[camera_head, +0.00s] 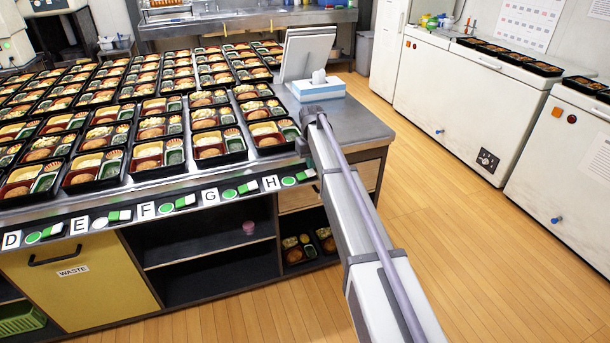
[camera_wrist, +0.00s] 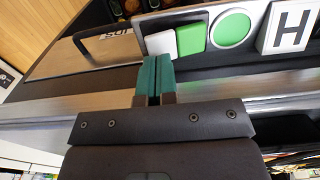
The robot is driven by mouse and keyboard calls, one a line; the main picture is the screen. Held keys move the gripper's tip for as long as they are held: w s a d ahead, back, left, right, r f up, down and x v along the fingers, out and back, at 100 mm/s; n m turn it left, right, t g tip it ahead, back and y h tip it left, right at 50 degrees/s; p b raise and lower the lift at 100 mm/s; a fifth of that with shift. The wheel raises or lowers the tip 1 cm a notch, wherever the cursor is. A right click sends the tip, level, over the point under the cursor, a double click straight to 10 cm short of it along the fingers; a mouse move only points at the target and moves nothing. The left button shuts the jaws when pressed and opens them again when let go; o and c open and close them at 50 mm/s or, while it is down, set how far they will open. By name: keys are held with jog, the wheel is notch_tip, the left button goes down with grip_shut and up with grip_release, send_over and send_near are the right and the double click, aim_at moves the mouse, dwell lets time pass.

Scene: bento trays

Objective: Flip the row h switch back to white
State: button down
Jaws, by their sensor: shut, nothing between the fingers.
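The row H label (camera_wrist: 288,28) shows in the wrist view, with a round green lamp (camera_wrist: 231,27) beside it. Past the lamp is the row h switch, with a green half (camera_wrist: 191,39) near the lamp and a white half (camera_wrist: 161,44) farther away. My gripper (camera_wrist: 153,62) is shut and empty, its teal fingertips at the lower edge of the white half; I cannot tell whether they touch. In the head view the H label (camera_head: 271,183) and its lit green lamp (camera_head: 289,181) show beside my arm, which hides my gripper.
Labels D (camera_head: 12,240), E (camera_head: 79,225), F (camera_head: 146,211) and G (camera_head: 210,196) line the counter's front edge, each with a green lamp and a switch. Rows of bento trays (camera_head: 157,158) cover the counter. A tissue box (camera_head: 318,89) stands behind. The wooden floor (camera_head: 440,200) at right is clear.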

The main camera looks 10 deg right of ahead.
aim_at(311, 172)
jog(key=shift+f+b, duration=1.2)
jog(key=shift+f, duration=0.05)
dwell(0.3)
jog(key=shift+r, duration=0.1)
notch_tip(311, 172, up, 7)
jog(key=p, duration=0.7)
jog(key=shift+r, duration=0.1)
jog(key=s+r+m+p, duration=0.1)
jog(key=s+r+p, duration=0.1)
jog(key=s, duration=1.8)
jog(key=s+r+m+p, duration=0.1)
jog(key=s+r+p, duration=0.1)
jog(key=s, duration=1.9)
jog(key=shift+r+p, duration=0.3)
jog(key=shift+p, duration=0.2)
